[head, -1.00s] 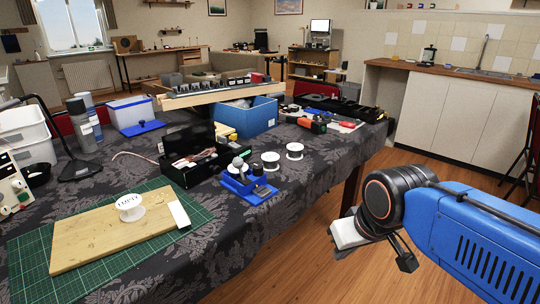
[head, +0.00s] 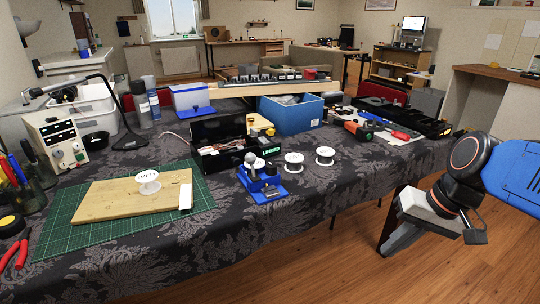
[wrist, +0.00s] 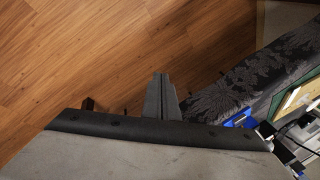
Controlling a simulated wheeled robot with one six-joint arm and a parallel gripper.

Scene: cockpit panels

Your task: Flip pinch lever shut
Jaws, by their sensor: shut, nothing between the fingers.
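A small blue device (head: 262,187) with a grey ball-shaped knob stands on the cloth-covered table, near its front edge. It is probably the part with the pinch lever, but the lever and its position are too small to tell. Part of something blue (wrist: 238,119) shows at the right in the wrist view. My gripper (head: 391,248) hangs off the table's right side, over the floor, well apart from the device. In the wrist view my gripper (wrist: 162,80) points over wooden floor; its fingers are together and empty.
White spools (head: 294,161) stand right of the device. A black open box (head: 222,146) with green lettering is behind it. A cutting board (head: 120,205) on a green mat (head: 62,228) lies left. The floor (head: 470,265) around my gripper is clear.

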